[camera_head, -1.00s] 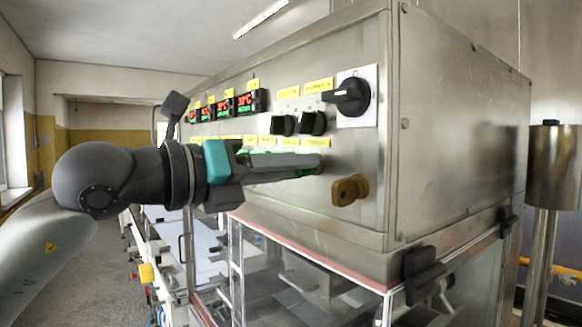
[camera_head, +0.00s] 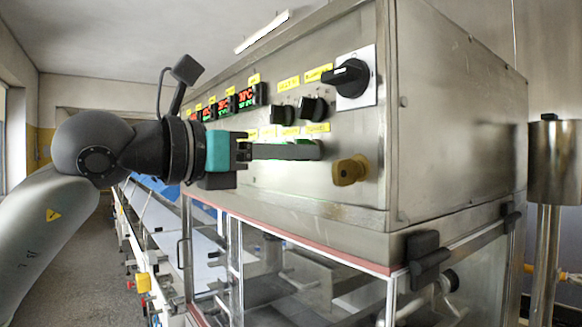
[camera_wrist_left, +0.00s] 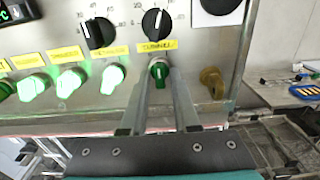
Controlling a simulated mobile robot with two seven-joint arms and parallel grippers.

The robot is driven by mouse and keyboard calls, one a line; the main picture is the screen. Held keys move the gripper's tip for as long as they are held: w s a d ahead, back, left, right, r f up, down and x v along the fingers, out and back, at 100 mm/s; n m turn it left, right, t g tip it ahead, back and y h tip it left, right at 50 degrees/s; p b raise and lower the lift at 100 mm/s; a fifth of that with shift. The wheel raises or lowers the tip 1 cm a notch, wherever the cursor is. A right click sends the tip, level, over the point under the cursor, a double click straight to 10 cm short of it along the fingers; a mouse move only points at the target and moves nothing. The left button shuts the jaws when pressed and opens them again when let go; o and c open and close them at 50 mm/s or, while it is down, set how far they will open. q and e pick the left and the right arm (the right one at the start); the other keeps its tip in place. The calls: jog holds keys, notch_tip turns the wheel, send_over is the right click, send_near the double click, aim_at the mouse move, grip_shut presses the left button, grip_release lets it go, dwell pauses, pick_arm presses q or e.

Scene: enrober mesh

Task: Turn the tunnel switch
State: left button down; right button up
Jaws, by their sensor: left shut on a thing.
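The tunnel switch (camera_wrist_left: 159,68) is a small green knob on the steel panel, under a yellow label reading TUNNEL (camera_wrist_left: 157,45). It looks darker than the brightly lit green switches (camera_wrist_left: 72,80) to its left. My left gripper (camera_head: 314,150) reaches level to the panel from the left. Its two long fingers are shut on the tunnel switch, one on each side in the left wrist view (camera_wrist_left: 161,85). In the head view the fingers hide most of the switch. My right gripper is in neither view.
A brown knob (camera_head: 350,170) sits close right of the fingers. Black dials (camera_head: 313,108) are just above, with a large black rotary switch (camera_head: 350,77) higher right. Red displays (camera_head: 237,99) are at the upper left. Clear guard panels lie below the cabinet.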

pick_arm(q)
jog(key=shift+m+b, duration=1)
jog(key=shift+m, duration=1.8)
jog(key=c, duration=0.9)
grip_release()
jog(key=b+v, duration=0.2)
jog(key=v, duration=1.3)
jog(key=shift+s+a+r+b, duration=0.1)
jog(key=shift+a+b, duration=0.05)
jog(key=shift+b, duration=0.2)
